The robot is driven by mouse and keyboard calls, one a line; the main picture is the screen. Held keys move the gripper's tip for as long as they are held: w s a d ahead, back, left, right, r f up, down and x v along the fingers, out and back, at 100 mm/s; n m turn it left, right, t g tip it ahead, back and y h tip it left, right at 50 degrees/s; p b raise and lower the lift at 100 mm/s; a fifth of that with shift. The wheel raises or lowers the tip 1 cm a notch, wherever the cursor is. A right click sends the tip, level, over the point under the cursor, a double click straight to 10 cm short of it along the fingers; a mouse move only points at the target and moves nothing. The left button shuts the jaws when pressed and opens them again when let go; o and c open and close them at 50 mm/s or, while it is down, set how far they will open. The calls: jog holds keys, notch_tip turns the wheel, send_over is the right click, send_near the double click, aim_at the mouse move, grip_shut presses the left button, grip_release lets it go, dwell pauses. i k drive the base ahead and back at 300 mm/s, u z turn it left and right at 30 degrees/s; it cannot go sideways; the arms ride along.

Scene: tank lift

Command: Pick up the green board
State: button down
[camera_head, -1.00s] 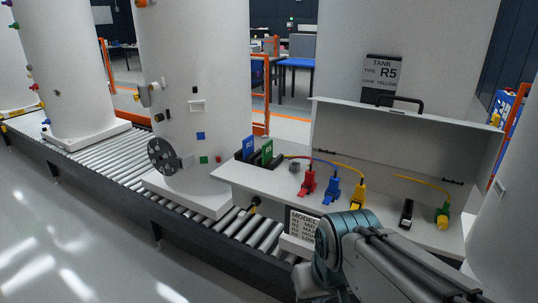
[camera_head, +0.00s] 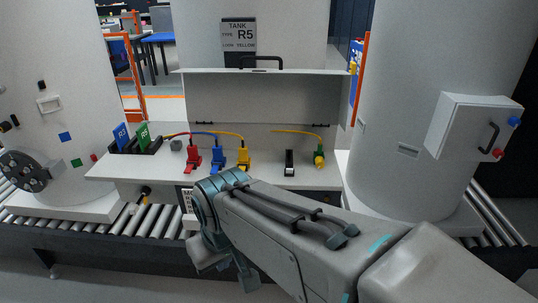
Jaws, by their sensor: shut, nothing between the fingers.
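The green board (camera_head: 143,134) is a small upright card in a black holder (camera_head: 149,147) at the left end of the white shelf. A similar blue board (camera_head: 121,138) stands just left of it. My arm reaches in from the lower right and bends downward at a teal joint, below and to the right of the green board. My gripper's fingers do not show in this view, and no part of my arm touches the board.
Red (camera_head: 191,158), blue (camera_head: 217,158) and yellow (camera_head: 243,157) cable plugs stand along the white shelf (camera_head: 268,178). A black switch (camera_head: 289,163) and a green-and-yellow plug (camera_head: 319,155) are farther right. A roller conveyor (camera_head: 150,217) runs below. White tanks stand on both sides.

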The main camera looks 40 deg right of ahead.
aim_at(142, 133)
jog(key=u, duration=0.1)
jog(key=i, duration=1.25)
jog(key=u, duration=0.35)
